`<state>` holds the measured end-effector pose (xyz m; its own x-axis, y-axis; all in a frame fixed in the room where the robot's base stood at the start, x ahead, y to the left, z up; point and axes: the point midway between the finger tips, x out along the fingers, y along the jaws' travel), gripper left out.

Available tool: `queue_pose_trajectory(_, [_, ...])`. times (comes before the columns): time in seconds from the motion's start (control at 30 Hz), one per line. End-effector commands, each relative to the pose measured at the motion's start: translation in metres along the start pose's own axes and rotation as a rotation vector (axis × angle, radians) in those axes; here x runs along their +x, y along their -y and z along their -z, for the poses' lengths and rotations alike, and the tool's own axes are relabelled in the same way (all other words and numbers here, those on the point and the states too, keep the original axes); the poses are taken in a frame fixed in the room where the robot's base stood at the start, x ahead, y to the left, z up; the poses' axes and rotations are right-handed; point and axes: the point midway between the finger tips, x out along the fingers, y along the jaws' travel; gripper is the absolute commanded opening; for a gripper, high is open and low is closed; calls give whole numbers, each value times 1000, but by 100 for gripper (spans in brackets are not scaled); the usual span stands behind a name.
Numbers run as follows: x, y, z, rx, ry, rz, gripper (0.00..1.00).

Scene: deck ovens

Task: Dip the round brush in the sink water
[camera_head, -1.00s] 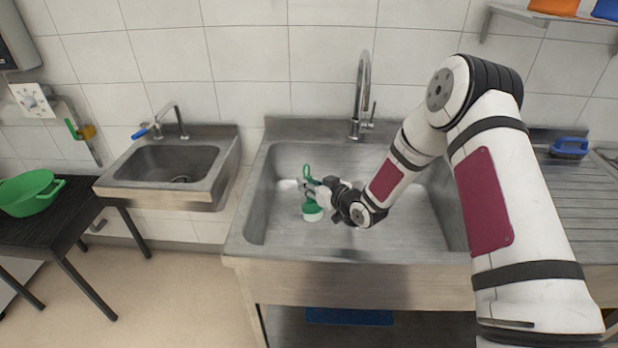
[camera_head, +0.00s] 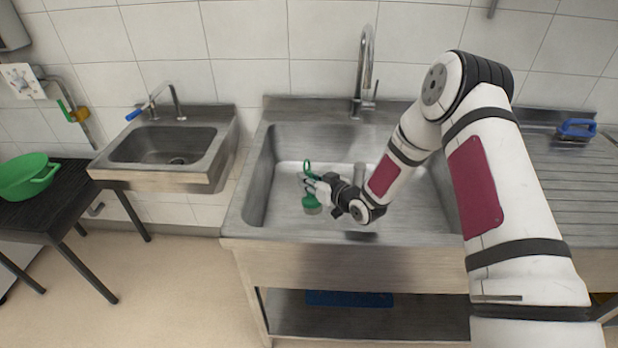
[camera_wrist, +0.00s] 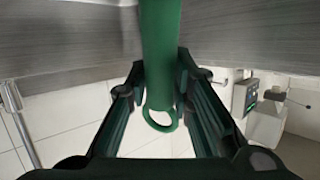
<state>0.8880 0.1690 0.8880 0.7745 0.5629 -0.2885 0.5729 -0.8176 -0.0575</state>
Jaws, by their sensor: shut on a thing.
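A green round brush (camera_head: 311,204) with a looped handle is in my gripper (camera_head: 308,184), inside the large sink (camera_head: 257,190). In the head view the handle loop stands above the jaws and the round head hangs below them. In the wrist view my gripper (camera_wrist: 162,85) is shut on the green handle (camera_wrist: 160,50), with its loop between the fingers. The brush is roughly upright. The bristles are hard to make out, and I cannot tell whether they touch the water or the sink floor.
A tall tap (camera_head: 362,75) stands behind the large sink. A smaller sink (camera_head: 165,179) is at left, and a green colander (camera_head: 25,178) sits on a dark table (camera_head: 75,190). A blue-handled brush (camera_head: 576,130) lies on the drainboard (camera_head: 570,185) at right.

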Motion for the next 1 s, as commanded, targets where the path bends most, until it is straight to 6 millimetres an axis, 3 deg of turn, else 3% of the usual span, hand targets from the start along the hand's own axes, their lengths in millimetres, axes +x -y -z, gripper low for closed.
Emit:
queue_pose_trajectory(0.4, [-1,0,2,0,-1,0,0])
queue_pose_trajectory(1.0, [-13,3,43,0,-1,0,0])
